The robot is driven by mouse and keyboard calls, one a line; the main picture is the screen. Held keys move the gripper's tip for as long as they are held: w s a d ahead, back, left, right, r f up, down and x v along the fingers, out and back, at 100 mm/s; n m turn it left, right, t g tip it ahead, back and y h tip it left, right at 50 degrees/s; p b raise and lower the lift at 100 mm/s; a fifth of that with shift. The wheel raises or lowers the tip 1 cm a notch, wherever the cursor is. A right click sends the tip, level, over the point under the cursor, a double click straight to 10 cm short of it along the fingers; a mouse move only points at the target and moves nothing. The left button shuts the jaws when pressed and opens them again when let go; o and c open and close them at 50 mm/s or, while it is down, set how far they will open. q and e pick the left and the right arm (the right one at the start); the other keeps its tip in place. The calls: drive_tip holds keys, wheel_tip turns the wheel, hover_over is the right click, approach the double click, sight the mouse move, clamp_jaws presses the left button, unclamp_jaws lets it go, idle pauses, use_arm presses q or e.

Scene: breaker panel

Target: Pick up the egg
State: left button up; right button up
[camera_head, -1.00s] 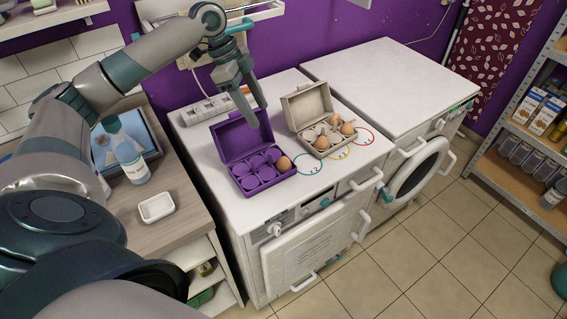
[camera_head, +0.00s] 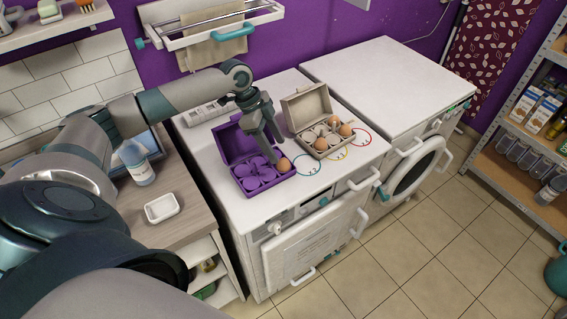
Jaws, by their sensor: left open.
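A brown egg (camera_head: 284,164) sits in the right end of the open purple egg carton (camera_head: 258,183) on the white appliance top. A grey egg carton (camera_head: 319,151) with its lid up stands to the right and holds several brown eggs (camera_head: 345,130). My left gripper (camera_head: 277,150) is open and points down over the purple carton, with its fingertips close to the egg there. I cannot tell whether a finger touches the egg. My right gripper is not in view.
Coloured rings (camera_head: 305,165) are marked on the white top in front of the grey carton. A power strip (camera_head: 211,112) lies behind the purple carton. At left, a bottle (camera_head: 137,163) and white dish (camera_head: 162,207) stand on the wooden counter. The white top at right (camera_head: 388,78) is clear.

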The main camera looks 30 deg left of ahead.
sight(282, 159)
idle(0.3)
use_arm(q)
drive_tip(key=shift+s+d+f+p, duration=0.1)
drive_tip(key=shift+d+f+p, duration=0.35)
drive_tip(key=shift+f+p, duration=0.4)
drive_tip(key=shift+p+x, duration=0.65)
drive_tip(key=shift+x, duration=1.05)
drive_tip(key=shift+s, duration=0.1)
drive_tip(key=shift+c, duration=0.2)
drive_tip(key=c, duration=1.1)
